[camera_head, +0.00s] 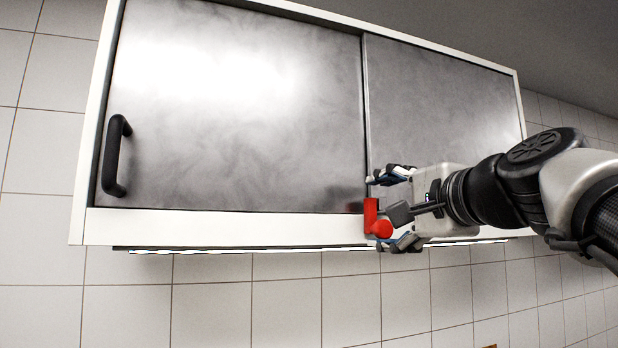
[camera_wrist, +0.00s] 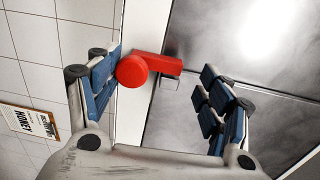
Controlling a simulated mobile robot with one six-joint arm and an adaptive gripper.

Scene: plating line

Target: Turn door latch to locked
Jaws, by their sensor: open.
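The door latch (camera_head: 371,216) is red, with a round hub and a straight lever, on the white lower frame of a wall cabinet. In the head view its lever points up from the hub, over the lower edge of the doors near where they meet. In the wrist view the latch (camera_wrist: 155,66) lies between the fingers, its hub close to the left finger; I cannot tell if they touch. My gripper (camera_head: 391,210) is open around the latch, one finger above and one below it in the head view. The spread fingers also show in the wrist view (camera_wrist: 160,92).
The cabinet has two grey metal sliding doors, the left door (camera_head: 235,110) with a black handle (camera_head: 116,155) and the right door (camera_head: 440,105). A light strip (camera_head: 215,250) runs underneath. White tiled wall (camera_head: 220,305) lies below. A printed sign (camera_wrist: 28,121) hangs on the tiles.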

